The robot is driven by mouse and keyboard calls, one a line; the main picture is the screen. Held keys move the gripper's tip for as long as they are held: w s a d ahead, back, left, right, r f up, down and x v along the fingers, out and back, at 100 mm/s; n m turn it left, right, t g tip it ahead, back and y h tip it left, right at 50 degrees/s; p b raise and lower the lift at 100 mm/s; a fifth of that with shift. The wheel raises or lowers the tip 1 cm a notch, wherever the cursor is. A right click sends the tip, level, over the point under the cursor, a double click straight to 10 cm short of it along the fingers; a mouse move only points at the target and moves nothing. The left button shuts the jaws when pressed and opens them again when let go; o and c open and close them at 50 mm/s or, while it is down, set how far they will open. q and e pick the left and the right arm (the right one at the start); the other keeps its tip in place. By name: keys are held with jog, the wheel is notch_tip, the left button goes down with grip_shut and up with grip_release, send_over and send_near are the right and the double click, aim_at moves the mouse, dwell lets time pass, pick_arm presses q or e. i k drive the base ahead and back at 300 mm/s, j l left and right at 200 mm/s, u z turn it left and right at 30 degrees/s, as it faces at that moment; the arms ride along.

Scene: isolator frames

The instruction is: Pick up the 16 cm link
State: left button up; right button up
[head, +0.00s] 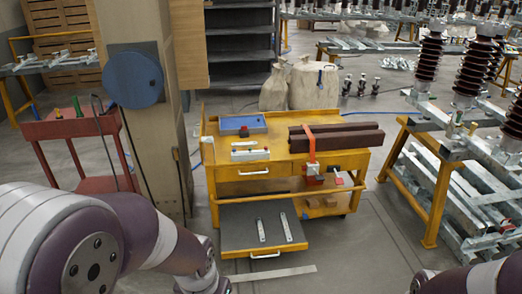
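Two slim light metal links lie apart on the dark grey mat of the pulled-out lower drawer (236,238) of the yellow cart. The left link (260,230) looks shorter than the right link (286,228). No length marking can be read, so I cannot tell which is 16 cm. My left arm comes in from the left and bends down at the bottom edge, left of the drawer. My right arm shows only in the bottom right corner. Neither gripper's fingers are in view.
The yellow cart (228,188) carries a blue tray (243,123), a white box and dark red bars (345,141) with an orange strap. A wooden post (172,170) and red trolley (70,125) stand left. Yellow trestles (437,195) with insulators stand right. A flat strip (275,273) lies on the floor.

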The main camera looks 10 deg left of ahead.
aim_at(244, 144)
jog(key=i+j+z, duration=0.1)
jog(key=z, duration=0.35)
jog(key=j+z, duration=0.2)
jog(key=z, duration=0.2)
jog(key=i+j+z, duration=0.1)
jog(key=z, duration=0.35)
jog(key=j+z, duration=0.25)
jog(key=z, duration=0.2)
jog(key=j+z, duration=0.2)
jog(key=z, duration=0.2)
jog(key=k+j, duration=0.1)
jog(key=j, duration=0.45)
jog(key=k+j, duration=0.1)
jog(key=j, duration=0.45)
jog(key=k+j, duration=0.1)
jog(key=j, duration=0.45)
jog(key=k+j, duration=0.15)
jog(key=j, duration=0.4)
jog(key=k+j, duration=0.1)
jog(key=j, duration=0.45)
jog(key=k+j, duration=0.1)
jog(key=j, duration=0.45)
jog(key=k+j, duration=0.1)
jog(key=j, duration=0.45)
jog(key=k+j, duration=0.1)
jog(key=j, duration=0.45)
